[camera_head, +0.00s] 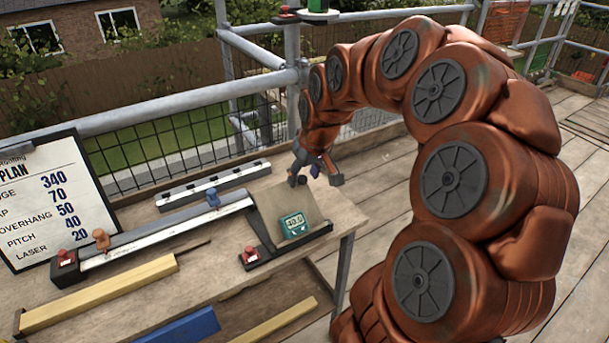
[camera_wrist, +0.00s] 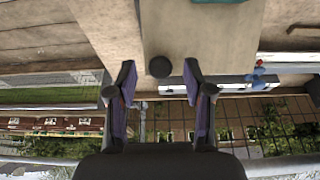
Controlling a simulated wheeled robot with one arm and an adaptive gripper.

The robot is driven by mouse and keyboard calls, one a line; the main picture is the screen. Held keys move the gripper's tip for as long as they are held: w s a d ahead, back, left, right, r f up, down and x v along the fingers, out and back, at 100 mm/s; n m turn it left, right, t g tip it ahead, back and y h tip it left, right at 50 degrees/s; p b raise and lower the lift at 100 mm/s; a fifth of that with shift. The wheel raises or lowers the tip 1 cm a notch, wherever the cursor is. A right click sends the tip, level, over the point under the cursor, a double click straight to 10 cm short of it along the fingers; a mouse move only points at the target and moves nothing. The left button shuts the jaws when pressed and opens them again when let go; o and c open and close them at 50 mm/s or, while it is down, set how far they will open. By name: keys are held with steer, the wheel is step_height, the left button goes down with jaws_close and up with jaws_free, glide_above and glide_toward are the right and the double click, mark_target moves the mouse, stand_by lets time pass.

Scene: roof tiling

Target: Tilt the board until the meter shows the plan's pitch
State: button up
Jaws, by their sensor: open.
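The tan board (camera_head: 270,204) stands tilted on a dark base at the right end of the bench. A teal meter (camera_head: 293,224) is on it, and its display seems to read 40.0, though the digits are small. A dark round knob (camera_head: 302,180) is at the board's upper edge. The plan sheet (camera_head: 60,200) at the left lists pitch 40. My gripper (camera_head: 317,173) is open at the board's upper edge. In the wrist view, the knob (camera_wrist: 160,67) shows between the fingertips of my open gripper (camera_wrist: 159,72), with gaps on both sides. The board (camera_wrist: 200,40) lies beyond.
A red button (camera_head: 250,254) is on the base beside the board. Timber strips and a blue block (camera_head: 183,327) are in front. Scaffold rails run behind the bench.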

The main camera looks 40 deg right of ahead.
steer(key=v, duration=1.1)
steer(key=shift+r, duration=0.15)
steer(key=s+a+n+g+p, duration=0.1)
steer(key=s+a+p, duration=0.2)
steer(key=s+a, duration=0.3)
steer(key=s+a+g+p, duration=0.2)
steer(key=s+a+p, duration=0.1)
steer(key=a, duration=0.6)
steer(key=s+a+f+g+p, duration=0.1)
steer(key=s+a+p, duration=0.1)
steer(key=s, duration=0.5)
steer(key=s+a+f+g+p, duration=0.1)
steer(key=s+a+f+p, duration=0.1)
steer(key=s, duration=0.5)
steer(key=shift+a+g+p, duration=0.4)
steer(key=shift+a, duration=0.15)
steer(key=shift+f, duration=0.1)
